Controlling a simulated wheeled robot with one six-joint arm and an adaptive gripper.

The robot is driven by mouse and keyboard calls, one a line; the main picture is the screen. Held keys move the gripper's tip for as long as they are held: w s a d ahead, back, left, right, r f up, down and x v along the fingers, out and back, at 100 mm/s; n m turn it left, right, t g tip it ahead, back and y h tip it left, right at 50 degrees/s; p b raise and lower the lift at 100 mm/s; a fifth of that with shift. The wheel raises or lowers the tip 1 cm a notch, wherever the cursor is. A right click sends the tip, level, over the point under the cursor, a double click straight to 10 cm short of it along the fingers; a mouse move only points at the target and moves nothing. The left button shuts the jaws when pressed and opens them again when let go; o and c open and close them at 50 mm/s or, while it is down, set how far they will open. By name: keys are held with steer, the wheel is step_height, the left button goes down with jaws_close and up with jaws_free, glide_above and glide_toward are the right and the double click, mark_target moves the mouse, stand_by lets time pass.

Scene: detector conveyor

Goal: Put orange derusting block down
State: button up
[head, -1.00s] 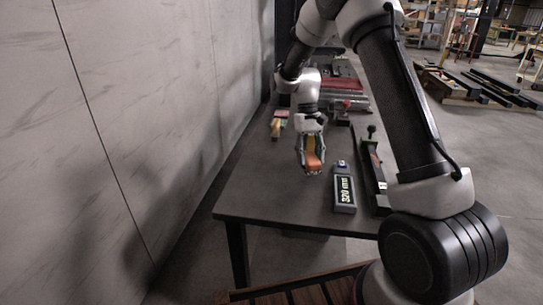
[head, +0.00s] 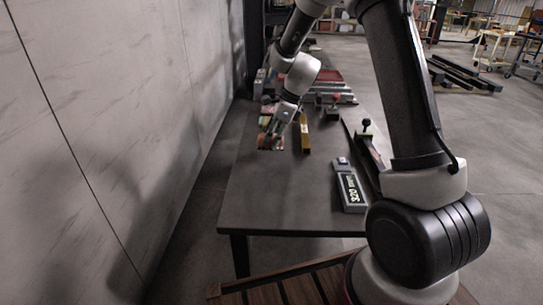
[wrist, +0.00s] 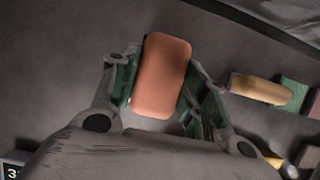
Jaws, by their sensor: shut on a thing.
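The orange derusting block (wrist: 162,75) is a rounded orange-brown brick between the two green-lined fingers of my gripper (wrist: 160,88). In the head view my gripper (head: 271,138) is at the far left part of the dark table (head: 268,203), low over its surface. The block (head: 268,143) shows small below the fingers there. My gripper is shut on the block. I cannot tell whether the block's underside touches the table.
A yellow bar (head: 305,133) lies right of my gripper. A tan-handled tool (wrist: 260,89) and a green block (wrist: 294,94) lie right of the block. A display reading 320 (head: 352,192) is nearer me. The table's front left is clear.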

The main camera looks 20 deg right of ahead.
steer(key=shift+f, duration=3.1)
steer(key=o, duration=1)
steer(key=shift+f, duration=0.1)
